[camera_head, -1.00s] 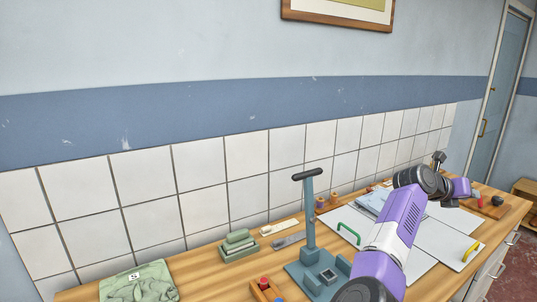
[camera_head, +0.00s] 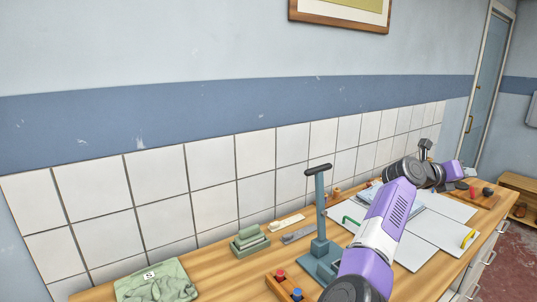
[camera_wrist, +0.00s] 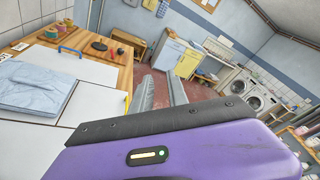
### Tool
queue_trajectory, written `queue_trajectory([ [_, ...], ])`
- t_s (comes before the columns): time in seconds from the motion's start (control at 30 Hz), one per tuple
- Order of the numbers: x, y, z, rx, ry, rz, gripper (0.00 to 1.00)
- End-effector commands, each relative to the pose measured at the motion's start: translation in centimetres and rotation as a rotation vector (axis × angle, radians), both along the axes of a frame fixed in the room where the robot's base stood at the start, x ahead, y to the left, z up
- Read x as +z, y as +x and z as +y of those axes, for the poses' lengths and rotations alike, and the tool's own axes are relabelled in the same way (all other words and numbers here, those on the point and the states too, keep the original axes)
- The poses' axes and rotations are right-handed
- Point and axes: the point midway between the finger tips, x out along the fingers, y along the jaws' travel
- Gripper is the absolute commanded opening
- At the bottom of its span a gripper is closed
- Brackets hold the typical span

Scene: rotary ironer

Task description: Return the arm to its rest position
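My arm (camera_head: 392,215), purple and white, stretches over the right part of the wooden counter in the head view. Its far end, with my gripper, is small and dark near the counter's far right. In the wrist view the two grey fingers of my gripper (camera_wrist: 162,88) stand apart with red floor showing between them. Nothing is between them. The fingers point out past the counter edge into the room, touching nothing that I can see.
White boards (camera_head: 430,237) with a yellow handle lie under my arm; folded blue cloth (camera_wrist: 38,88) rests on them. A blue-grey upright stand (camera_head: 320,215), a box with red and blue knobs (camera_head: 285,286) and green cloth (camera_head: 158,284) are left of it. Washing machines (camera_wrist: 250,103) stand across the room.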

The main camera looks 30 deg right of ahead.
Motion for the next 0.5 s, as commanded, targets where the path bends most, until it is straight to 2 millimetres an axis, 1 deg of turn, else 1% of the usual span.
queue_trajectory([
  [0.1,2.3,-1.7,0.3,-0.019,-0.092,0.093,0.20],
  [0.27,4.5,-3.3,1.6,-0.033,-0.219,0.253,0.20],
  [0.37,5.5,-3.9,2.8,-0.039,-0.298,0.362,0.20],
  [0.47,6.2,-4.2,4.6,-0.037,-0.388,0.494,0.20],
  [0.5,6.4,-4.2,5.6,-0.035,-0.430,0.555,0.20],
])
